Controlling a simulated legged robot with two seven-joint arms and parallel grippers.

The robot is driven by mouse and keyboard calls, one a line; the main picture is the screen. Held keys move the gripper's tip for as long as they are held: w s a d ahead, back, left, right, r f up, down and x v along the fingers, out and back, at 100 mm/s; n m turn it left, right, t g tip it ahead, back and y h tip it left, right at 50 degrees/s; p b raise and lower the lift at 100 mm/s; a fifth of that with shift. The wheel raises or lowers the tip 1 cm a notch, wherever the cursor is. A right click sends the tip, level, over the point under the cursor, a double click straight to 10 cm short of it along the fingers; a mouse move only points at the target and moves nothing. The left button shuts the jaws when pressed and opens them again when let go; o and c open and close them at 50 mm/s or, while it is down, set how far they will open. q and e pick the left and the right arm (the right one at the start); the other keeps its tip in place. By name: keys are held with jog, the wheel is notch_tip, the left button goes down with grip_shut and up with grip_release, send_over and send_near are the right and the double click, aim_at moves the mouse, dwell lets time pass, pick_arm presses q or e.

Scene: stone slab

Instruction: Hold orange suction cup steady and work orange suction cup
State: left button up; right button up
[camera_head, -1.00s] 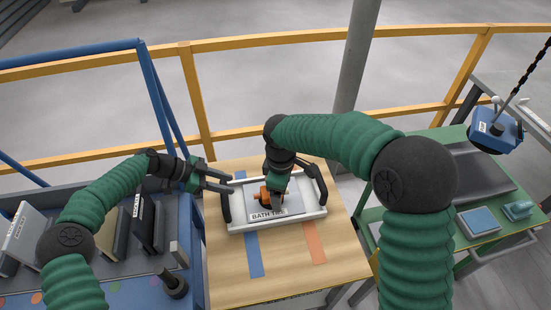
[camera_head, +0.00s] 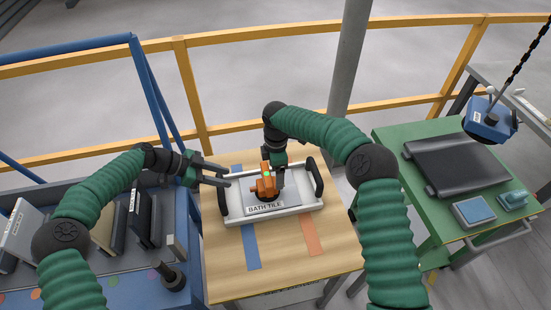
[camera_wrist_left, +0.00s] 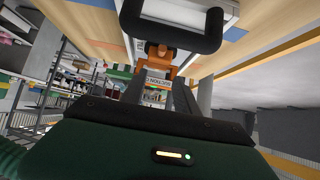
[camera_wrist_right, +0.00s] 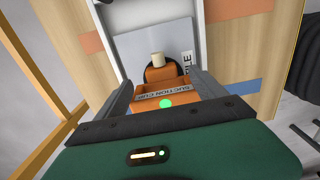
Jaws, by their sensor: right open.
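The orange suction cup (camera_head: 262,187) stands on the grey bath tile (camera_head: 287,199), which lies in a white frame (camera_head: 313,204) with black handles on the wooden table. My right gripper (camera_head: 277,165) is open at the cup's far side. In the right wrist view the labelled suction cup (camera_wrist_right: 165,95) sits between the spread fingers, with a green light on it; I cannot tell whether they touch it. My left gripper (camera_head: 228,175) is open and empty by the frame's left handle. In the left wrist view the cup (camera_wrist_left: 160,52) shows beyond the handle (camera_wrist_left: 170,38).
A blue rack (camera_head: 110,250) with upright panels stands at the left. A green table (camera_head: 440,205) at the right holds a dark panel (camera_head: 458,163) and blue pads (camera_head: 474,211). A blue device (camera_head: 488,120) hangs from a chain. A yellow railing (camera_head: 250,88) runs behind.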

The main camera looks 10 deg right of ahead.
notch_tip(320, 180, down, 7)
jog(key=shift+r, duration=0.1)
grip_shut()
dwell(1.1)
dwell(0.7)
